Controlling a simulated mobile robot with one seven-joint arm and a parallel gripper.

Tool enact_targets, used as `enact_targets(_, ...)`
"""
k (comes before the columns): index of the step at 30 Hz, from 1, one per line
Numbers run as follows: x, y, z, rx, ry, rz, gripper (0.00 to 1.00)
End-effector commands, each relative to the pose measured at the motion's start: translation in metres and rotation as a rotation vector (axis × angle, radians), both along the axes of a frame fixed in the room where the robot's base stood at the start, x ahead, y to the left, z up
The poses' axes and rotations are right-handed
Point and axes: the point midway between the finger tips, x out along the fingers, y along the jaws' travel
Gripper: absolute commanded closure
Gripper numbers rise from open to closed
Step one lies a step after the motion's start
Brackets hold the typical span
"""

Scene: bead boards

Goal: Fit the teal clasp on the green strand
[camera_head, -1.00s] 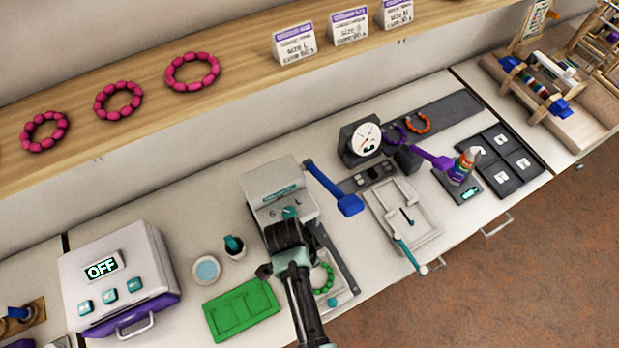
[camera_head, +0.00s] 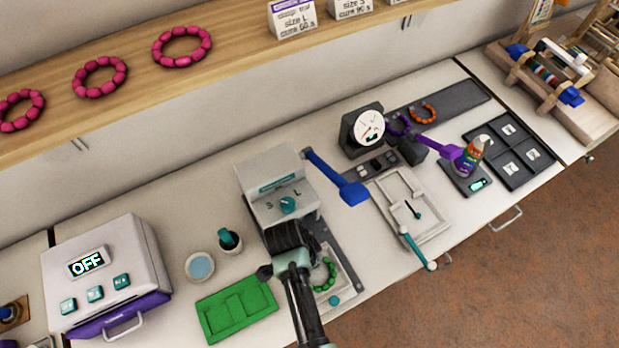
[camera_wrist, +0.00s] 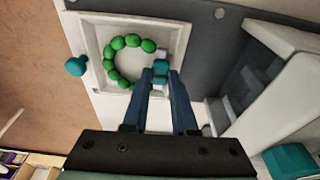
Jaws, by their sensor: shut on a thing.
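The green strand (camera_head: 325,274) lies curved in a pale square tray (camera_head: 347,290) under the press. In the wrist view the strand (camera_wrist: 113,68) is a ring of round green beads with a gap at its right side. My gripper (camera_wrist: 161,76) is shut on the teal clasp (camera_wrist: 160,67), which is at that gap, close to the strand's ends. I cannot tell whether the clasp touches the strand. A small pale grey piece (camera_wrist: 163,53) shows just beyond the clasp. In the head view my arm hides the clasp and fingertips.
The press (camera_head: 275,190) with a teal S/L dial and blue-ended lever stands right behind my gripper. A teal knob (camera_wrist: 76,67) is at the tray's front. A green mould (camera_head: 236,310), a dish (camera_head: 200,267) and a cup (camera_head: 229,241) are to the left.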

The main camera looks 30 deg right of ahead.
Motion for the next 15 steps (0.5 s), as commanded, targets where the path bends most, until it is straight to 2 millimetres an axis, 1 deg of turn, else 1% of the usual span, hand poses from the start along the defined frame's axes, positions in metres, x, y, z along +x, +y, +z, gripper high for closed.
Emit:
enact_targets(11,0.0003,-0.0001,0.0006,0.0,-0.001,0.0,1.0)
enact_targets(12,0.0003,-0.0001,0.0006,0.0,-0.001,0.0,0.69)
enact_targets(14,0.0003,-0.0001,0.0006,0.0,-0.001,0.0,0.58)
enact_targets(15,0.0003,0.0,0.0005,0.0,-0.001,0.0,0.51)
